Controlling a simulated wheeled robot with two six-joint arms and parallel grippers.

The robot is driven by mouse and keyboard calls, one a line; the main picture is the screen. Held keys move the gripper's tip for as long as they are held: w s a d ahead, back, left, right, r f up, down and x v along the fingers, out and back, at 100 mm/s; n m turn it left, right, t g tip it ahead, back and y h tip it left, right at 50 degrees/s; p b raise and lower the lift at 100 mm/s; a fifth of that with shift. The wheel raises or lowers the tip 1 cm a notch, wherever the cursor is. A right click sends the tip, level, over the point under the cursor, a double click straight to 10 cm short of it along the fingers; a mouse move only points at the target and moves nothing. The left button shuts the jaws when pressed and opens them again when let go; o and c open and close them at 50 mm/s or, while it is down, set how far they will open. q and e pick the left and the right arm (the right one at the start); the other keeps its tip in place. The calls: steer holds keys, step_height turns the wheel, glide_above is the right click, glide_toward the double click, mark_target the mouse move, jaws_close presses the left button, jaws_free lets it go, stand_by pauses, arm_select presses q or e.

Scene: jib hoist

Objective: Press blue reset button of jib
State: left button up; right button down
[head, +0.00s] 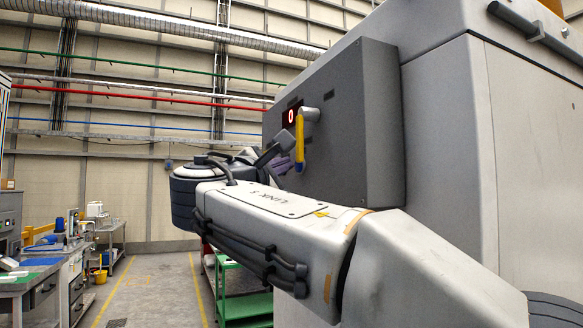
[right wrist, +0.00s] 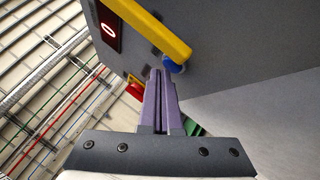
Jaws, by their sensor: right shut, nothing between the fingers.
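The blue button (right wrist: 175,66) sits on the dark grey panel face, partly hidden by the yellow lever (right wrist: 150,28) and my fingertips. My right gripper (right wrist: 160,72) has purple fingers shut together with nothing between them. Its tips are right beside the blue button in the right wrist view; I cannot tell if they touch it. In the head view the right gripper (head: 284,166) is at the panel (head: 350,130), just below and left of the yellow lever (head: 299,145). The button is hidden there. My left gripper is not in view.
A red-lit display showing 0 (right wrist: 109,30) is on the panel beside the lever. A red and yellow part (right wrist: 134,88) lies left of my fingers. A green cart (head: 240,290) stands below my arm. Workbenches (head: 50,275) line the left; the floor aisle (head: 150,285) is clear.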

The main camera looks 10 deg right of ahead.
steer(key=shift+w+d, duration=0.15)
steer(key=shift+d, duration=0.35)
stand_by(0.8)
steer(key=shift+a, duration=0.15)
steer(key=shift+s+a, duration=0.25)
steer(key=shift+a, duration=0.45)
steer(key=shift+a, duration=0.15)
steer(key=shift+s+a+p, duration=0.25)
steer(key=shift+a, duration=0.5)
steer(key=shift+s+a+p, duration=0.2)
steer(key=shift+s+a, duration=0.1)
steer(key=shift+a, duration=0.45)
steer(key=shift+s+a+p, duration=0.25)
steer(key=shift+a, duration=0.5)
